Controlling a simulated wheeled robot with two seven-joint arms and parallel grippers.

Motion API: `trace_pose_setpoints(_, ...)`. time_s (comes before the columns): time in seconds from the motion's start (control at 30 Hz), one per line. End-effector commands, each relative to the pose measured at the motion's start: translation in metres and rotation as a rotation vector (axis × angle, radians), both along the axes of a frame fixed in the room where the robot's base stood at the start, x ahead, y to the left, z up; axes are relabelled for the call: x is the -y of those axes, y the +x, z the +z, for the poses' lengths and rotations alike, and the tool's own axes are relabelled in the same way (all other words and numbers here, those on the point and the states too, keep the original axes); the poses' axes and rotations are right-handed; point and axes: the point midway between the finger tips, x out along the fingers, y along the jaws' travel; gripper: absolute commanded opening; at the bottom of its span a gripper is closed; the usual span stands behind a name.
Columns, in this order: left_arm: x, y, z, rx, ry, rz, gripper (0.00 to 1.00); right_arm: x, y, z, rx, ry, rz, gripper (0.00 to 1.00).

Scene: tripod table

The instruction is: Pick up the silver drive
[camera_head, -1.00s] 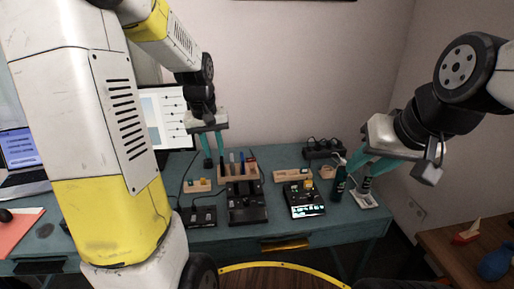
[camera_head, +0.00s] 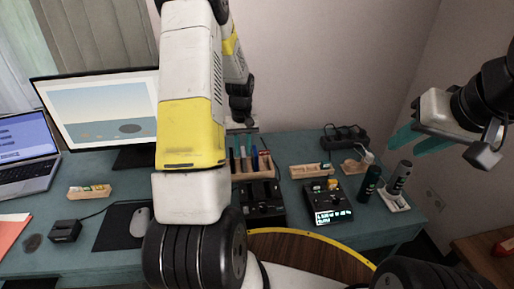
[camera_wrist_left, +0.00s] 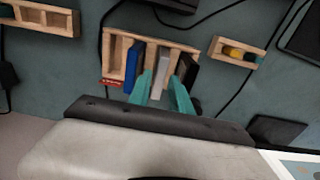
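The silver drive (camera_wrist_left: 160,78) stands in a slot of the wooden rack (camera_wrist_left: 117,50) in the left wrist view, between a blue drive (camera_wrist_left: 134,66) and a black drive (camera_wrist_left: 187,72). My left gripper (camera_wrist_left: 163,82) is over the rack with its two teal fingers apart, one on each side of the silver drive. I cannot tell whether they touch it. In the head view my left gripper (camera_head: 241,155) is at the rack (camera_head: 252,175), partly behind my own arm. My right gripper (camera_head: 418,140) is open and empty, above the right end of the table.
A small wooden tray (camera_wrist_left: 238,52) sits close beside the rack, and another wooden holder (camera_wrist_left: 45,17) lies on the other side. In the head view, a lit device (camera_head: 330,214), dark bottles (camera_head: 369,183) and a power strip (camera_head: 345,138) stand right of the rack. A monitor (camera_head: 95,110) stands left.

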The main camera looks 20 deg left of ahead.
Motion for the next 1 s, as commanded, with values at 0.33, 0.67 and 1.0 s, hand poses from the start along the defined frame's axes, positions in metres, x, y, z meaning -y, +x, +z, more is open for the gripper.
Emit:
trace_pose_setpoints(0.33, 0.001, 0.001, -0.038, 0.000, 0.000, 0.000, 0.25, 0.000, 0.000, 0.000, 0.000, 0.000, 0.000, 0.36)
trace_pose_setpoints(0.67, 0.001, 0.001, -0.038, 0.000, 0.000, 0.000, 0.00, 0.000, 0.000, 0.000, 0.000, 0.000, 0.000, 0.36)
trace_pose_setpoints(1.0, 0.001, 0.001, -0.037, 0.001, 0.000, 0.000, 0.00, 0.000, 0.000, 0.000, 0.000, 0.000, 0.000, 0.36)
